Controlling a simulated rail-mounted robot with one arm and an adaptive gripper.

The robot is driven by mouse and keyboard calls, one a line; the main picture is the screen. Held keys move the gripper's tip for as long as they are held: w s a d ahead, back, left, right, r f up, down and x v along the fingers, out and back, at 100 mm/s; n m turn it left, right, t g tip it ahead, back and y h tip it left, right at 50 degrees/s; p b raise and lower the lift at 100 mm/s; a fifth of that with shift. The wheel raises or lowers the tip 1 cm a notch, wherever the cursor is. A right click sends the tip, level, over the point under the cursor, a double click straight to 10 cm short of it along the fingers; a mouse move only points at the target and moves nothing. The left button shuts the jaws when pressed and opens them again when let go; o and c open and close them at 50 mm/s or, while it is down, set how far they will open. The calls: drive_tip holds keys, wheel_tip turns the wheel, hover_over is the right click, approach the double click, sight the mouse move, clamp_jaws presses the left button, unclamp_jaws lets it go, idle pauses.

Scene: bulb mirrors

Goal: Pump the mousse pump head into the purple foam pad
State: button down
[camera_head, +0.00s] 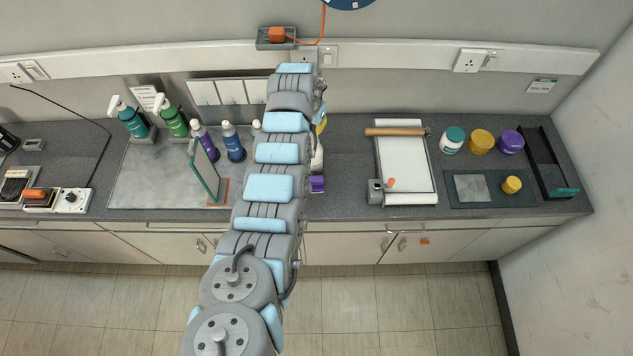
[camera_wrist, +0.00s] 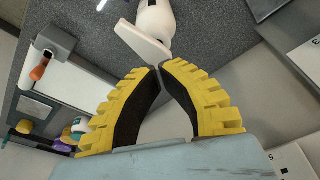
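The white mousse pump bottle (camera_head: 317,158) stands on the counter right beside my arm, partly hidden by it. In the wrist view its white pump head (camera_wrist: 143,43) shows at the top centre, with the bottle body (camera_wrist: 156,15) beyond it. The purple foam pad (camera_head: 317,184) lies on the counter just in front of the bottle; I do not see it in the wrist view. My gripper (camera_wrist: 160,68) has yellow fingers whose tips are together, right by the edge of the pump head. Nothing is held between them. Whether the tips touch the head is unclear.
To the right are a white tray (camera_head: 382,150) with a wooden roller (camera_head: 395,132), several jars and a dark mat (camera_head: 450,198). To the left are several bottles and a mirror (camera_head: 205,172) on an orange base. A wall rail (camera_head: 400,57) runs behind.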

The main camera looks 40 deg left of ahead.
drive_tip(key=shift+r+p, duration=0.6)
drive_tip(key=shift+r, duration=2)
